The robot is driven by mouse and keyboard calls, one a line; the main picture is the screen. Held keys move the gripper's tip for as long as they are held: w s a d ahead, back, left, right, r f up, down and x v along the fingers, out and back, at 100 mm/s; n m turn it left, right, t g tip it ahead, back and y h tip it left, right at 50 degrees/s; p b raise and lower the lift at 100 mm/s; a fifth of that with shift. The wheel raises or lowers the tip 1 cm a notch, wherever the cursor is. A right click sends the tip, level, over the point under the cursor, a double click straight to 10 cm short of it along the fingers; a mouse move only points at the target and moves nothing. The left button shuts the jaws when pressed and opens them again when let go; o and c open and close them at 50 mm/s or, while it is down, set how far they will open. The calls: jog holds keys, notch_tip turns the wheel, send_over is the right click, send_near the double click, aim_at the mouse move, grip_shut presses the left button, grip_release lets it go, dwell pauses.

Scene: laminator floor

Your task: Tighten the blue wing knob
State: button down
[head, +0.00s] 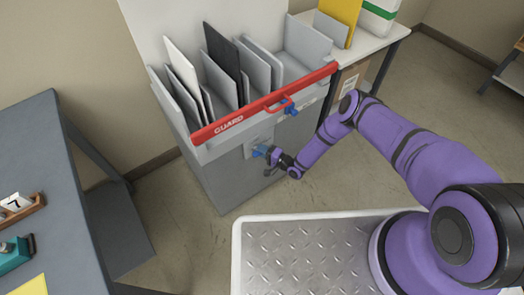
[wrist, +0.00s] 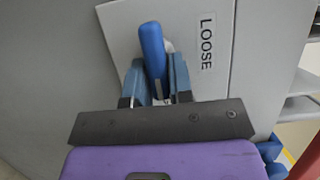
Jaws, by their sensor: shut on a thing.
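The blue wing knob (head: 258,150) is on a light plate on the front of the grey machine, below the red guard bar. In the wrist view the knob's long blue wing (wrist: 152,45) stands nearly upright, leaning slightly, beside a label reading LOOSE (wrist: 207,43). My gripper (head: 270,153) is at the machine front, and its blue-grey fingers show in the wrist view (wrist: 157,82), shut on the knob's lower part. The fingers and the dark gripper bar hide the lower part of the knob.
Upright panels (head: 222,58) stand in the slots behind. A grey table (head: 50,180) is at left; a white-topped table (head: 368,42) is at back right.

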dwell(0.4)
jog(key=c, duration=1.1)
grip_release()
jog(key=shift+d, duration=0.1)
jog(key=v, duration=1)
jog(key=shift+s+d+f, duration=0.15)
jog(key=shift+s+d, duration=0.1)
